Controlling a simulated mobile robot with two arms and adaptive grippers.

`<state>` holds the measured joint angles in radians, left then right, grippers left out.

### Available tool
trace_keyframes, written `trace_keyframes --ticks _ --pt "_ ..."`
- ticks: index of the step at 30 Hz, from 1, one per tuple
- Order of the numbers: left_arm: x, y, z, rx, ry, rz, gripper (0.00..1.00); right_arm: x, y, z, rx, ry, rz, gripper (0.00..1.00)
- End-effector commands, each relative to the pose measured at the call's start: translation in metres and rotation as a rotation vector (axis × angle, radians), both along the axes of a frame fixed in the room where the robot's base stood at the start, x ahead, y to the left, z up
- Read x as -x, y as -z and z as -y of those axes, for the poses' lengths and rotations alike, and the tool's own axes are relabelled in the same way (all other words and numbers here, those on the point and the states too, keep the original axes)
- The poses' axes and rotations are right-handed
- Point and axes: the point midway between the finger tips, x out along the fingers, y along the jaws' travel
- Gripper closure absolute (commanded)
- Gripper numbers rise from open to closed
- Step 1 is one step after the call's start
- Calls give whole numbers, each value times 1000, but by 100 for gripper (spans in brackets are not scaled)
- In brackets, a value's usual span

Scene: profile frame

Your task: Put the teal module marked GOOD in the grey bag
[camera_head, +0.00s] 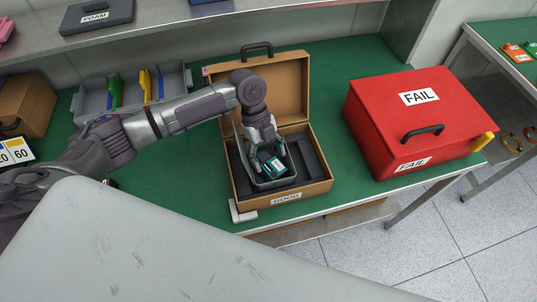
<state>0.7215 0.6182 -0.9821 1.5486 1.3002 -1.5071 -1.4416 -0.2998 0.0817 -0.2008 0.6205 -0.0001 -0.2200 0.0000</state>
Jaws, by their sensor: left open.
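The teal module (271,168), dark with a teal edge and a small white mark too small to read, sits tilted inside the open tan case (313,186) labelled GOOD. Around it is a grey, pale-rimmed open holder (289,182), which looks like the grey bag. My left gripper (266,152) reaches down into the case from above. It is open, with its fingers at the module's upper end; I cannot tell whether they touch it. The fingers hide part of the module and holder. My right gripper is not in view.
A closed red FAIL box (416,120) stands to the right. A grey bin (171,79) with coloured dividers stands behind my left arm. The tan case's lid stands open at the back. Green bench top (335,88) is clear between case and red box.

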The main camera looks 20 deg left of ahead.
Motion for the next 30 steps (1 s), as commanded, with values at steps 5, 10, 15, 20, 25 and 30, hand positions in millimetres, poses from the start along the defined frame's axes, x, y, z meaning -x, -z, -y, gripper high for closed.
trace_keyframes --ticks 5,10,15,20,25,30 --pt "-3 -17 -2 1 -1 5 28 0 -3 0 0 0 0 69" --pt "-11 -49 -15 0 -2 6 28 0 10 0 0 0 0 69" --pt "-19 -84 -26 0 -1 6 28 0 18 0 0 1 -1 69" --pt "-23 -109 -34 1 -1 3 28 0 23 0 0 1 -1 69" --pt "-25 -121 -38 1 0 1 28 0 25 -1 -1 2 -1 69" --pt "-25 -123 -39 0 0 -1 28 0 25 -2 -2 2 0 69"
